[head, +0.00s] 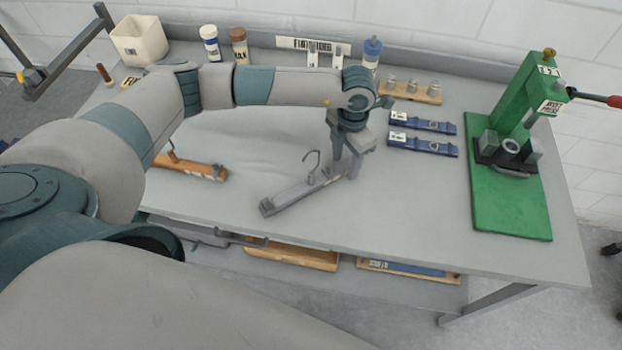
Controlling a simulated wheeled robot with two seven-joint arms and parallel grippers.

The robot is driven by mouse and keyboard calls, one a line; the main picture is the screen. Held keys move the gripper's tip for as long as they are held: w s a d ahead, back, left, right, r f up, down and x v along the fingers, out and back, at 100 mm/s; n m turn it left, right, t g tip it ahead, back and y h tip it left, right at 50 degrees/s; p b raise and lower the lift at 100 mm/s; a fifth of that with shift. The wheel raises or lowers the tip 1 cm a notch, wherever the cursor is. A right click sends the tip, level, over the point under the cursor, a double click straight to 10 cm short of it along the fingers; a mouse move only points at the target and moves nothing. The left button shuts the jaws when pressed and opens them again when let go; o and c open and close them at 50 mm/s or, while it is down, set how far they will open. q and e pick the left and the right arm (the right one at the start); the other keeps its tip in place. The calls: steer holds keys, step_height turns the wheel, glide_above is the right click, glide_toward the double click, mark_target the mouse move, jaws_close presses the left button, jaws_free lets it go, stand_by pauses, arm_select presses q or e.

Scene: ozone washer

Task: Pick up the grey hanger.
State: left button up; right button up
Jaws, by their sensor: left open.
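The grey hanger (290,197), a long bar with a thin wire hook standing up from its middle, lies on the grey table, slanting up to the right. My left gripper (345,170) points down at the hanger's right end, with its fingers open. The fingers overlap that end in the picture and partly hide it; I cannot tell whether they touch it. An orange-brown hanger (192,167) lies to the left, partly behind my arm. My right gripper is not in view.
A green press (510,190) stands at the right. Bottles (239,46), a white bin (139,42) and a wooden block with metal cylinders (411,92) line the back. The table's front middle is clear.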

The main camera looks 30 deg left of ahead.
arm_select(q)
steer(key=shift+f, duration=0.2)
stand_by(0.3)
jaws_close()
steer(key=shift+r, duration=0.1)
